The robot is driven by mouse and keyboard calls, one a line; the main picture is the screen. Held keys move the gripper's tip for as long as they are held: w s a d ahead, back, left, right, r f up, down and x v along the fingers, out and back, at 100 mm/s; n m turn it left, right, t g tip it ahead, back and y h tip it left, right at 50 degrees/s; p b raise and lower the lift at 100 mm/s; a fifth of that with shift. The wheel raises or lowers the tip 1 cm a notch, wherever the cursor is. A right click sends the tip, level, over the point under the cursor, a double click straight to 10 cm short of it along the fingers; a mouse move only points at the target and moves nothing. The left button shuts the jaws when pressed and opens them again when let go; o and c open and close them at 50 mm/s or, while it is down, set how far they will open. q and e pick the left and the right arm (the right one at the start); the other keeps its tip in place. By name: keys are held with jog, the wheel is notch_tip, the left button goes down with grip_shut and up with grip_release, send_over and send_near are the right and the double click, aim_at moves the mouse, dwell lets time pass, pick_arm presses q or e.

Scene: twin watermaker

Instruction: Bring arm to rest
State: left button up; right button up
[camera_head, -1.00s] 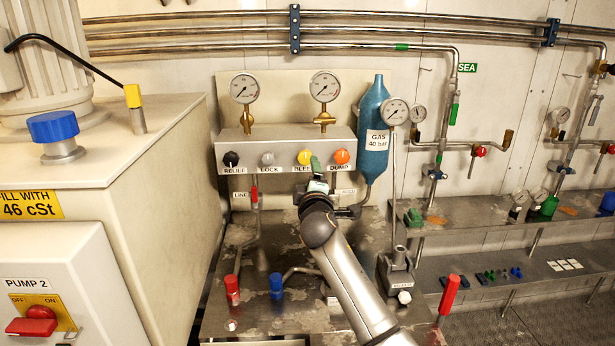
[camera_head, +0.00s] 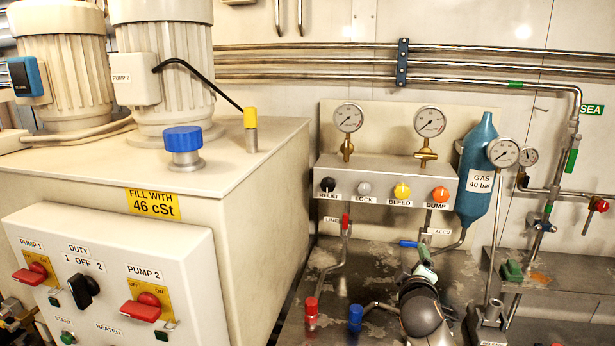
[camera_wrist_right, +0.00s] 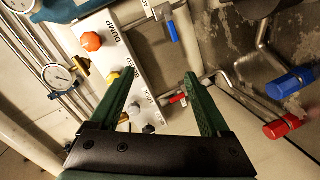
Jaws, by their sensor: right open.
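My right gripper (camera_head: 424,256) is in the head view, in front of and below the valve panel (camera_head: 385,170). In the right wrist view its two green fingers (camera_wrist_right: 160,77) stand wide apart with nothing between them. The panel's black relief knob (camera_head: 327,184), grey lock knob (camera_head: 364,188), yellow bleed knob (camera_head: 402,191) and orange dump knob (camera_head: 440,194) are all uncovered. In the wrist view the orange knob (camera_wrist_right: 92,41) and yellow knob (camera_wrist_right: 112,78) lie by the left finger, apart from it as far as I can see. My left gripper is out of view.
A blue-handled valve (camera_head: 408,244) is close to my right gripper. Red (camera_head: 311,308) and blue (camera_head: 355,315) capped fittings stand on the steel bench to its left. A blue gas bottle (camera_head: 477,165) and gauge pipe (camera_head: 497,230) are to its right. The pump cabinet (camera_head: 110,270) fills the left.

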jog(key=s+f+m+g, duration=0.1)
jog(key=s+f, duration=0.4)
jog(key=s, duration=0.1)
jog(key=s+f+m+g+y, duration=0.1)
jog(key=s+f+g, duration=0.1)
jog(key=s+f, duration=0.3)
jog(key=s+f+m+g, duration=0.2)
jog(key=s+f, duration=0.3)
jog(key=s, duration=0.2)
jog(key=shift+s+a+f+y, duration=0.1)
jog(key=shift+a+f+y, duration=0.15)
jog(key=shift+a+y, duration=0.15)
jog(key=s+a+f+m+g+y, duration=0.2)
jog(key=s+g, duration=0.1)
jog(key=s, duration=0.9)
jog(key=s+a+f+m+g+y, duration=0.1)
jog(key=s+a+f+g, duration=0.15)
jog(key=s, duration=0.95)
jog(key=w+a+f+t+y, duration=0.2)
jog(key=w+a+f+t, duration=0.1)
jog(key=f, duration=0.7)
jog(key=shift+w+a+f+t, duration=0.2)
jog(key=shift+a+f+t, duration=0.2)
jog(key=shift+t, duration=0.35)
